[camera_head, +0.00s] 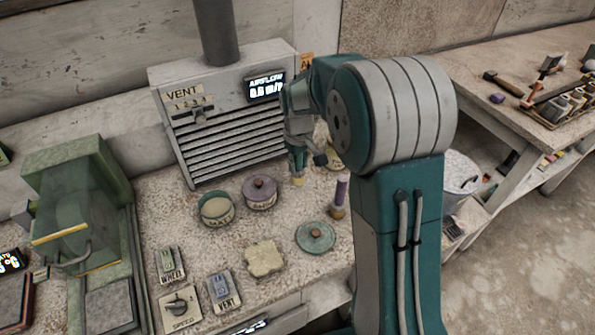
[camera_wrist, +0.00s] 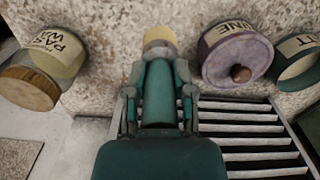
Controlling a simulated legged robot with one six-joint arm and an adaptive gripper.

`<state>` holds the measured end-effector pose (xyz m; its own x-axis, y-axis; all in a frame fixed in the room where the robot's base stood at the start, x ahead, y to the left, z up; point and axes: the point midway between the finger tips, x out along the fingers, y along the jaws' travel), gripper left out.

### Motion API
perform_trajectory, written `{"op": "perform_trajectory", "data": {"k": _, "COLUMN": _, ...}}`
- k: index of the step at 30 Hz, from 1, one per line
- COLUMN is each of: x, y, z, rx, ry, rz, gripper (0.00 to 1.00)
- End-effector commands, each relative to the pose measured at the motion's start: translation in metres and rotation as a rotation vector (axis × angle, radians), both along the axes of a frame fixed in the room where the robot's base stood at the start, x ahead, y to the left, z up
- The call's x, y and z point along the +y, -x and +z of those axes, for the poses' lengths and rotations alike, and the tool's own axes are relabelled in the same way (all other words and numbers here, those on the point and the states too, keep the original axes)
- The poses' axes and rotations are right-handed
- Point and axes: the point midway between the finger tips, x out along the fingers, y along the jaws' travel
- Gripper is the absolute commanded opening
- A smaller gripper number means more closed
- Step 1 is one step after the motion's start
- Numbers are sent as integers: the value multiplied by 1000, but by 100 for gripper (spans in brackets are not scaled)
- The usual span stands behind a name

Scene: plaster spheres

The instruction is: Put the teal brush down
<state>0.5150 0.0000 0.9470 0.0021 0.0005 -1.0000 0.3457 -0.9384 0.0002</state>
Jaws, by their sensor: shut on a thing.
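My gripper (camera_head: 298,158) points down over the speckled counter, in front of the vent unit. In the wrist view my gripper (camera_wrist: 160,85) is shut on the teal brush (camera_wrist: 158,37), with its cream tip showing beyond the fingers. In the head view the brush's pale tip (camera_head: 298,181) shows just below the fingers, close to the counter. I cannot tell whether it touches. Most of the handle is hidden by the fingers in the head view. A purple-handled brush (camera_head: 341,194) stands upright nearer the camera, to the right.
A purple lidded jar (camera_head: 260,193) and a teal-rimmed jar (camera_head: 216,209) stand left of my gripper. A paste wax jar (camera_wrist: 45,72) is on its other side. The vent unit (camera_head: 225,115) is behind. A green lid (camera_head: 316,237) and a cream pad (camera_head: 264,258) lie nearer.

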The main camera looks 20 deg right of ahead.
Motion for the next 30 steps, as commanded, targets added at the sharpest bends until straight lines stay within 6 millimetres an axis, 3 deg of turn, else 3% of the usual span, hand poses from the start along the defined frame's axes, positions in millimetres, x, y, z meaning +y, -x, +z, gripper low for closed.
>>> {"op": "perform_trajectory", "data": {"k": 9, "x": 0, "y": -6, "z": -36, "rx": 1, "ry": -1, "rz": 0, "gripper": 0}}
{"op": "perform_trajectory", "data": {"k": 19, "x": 0, "y": -6, "z": -39, "rx": 0, "ry": 0, "rz": 0, "gripper": 0}}
{"op": "perform_trajectory", "data": {"k": 20, "x": 0, "y": -6, "z": -40, "rx": 0, "ry": 0, "rz": 0, "gripper": 37}}
{"op": "perform_trajectory", "data": {"k": 22, "x": 0, "y": -6, "z": -40, "rx": 0, "ry": 0, "rz": 0, "gripper": 67}}
{"op": "perform_trajectory", "data": {"k": 30, "x": 0, "y": -6, "z": -39, "rx": 0, "ry": 0, "rz": 0, "gripper": 67}}
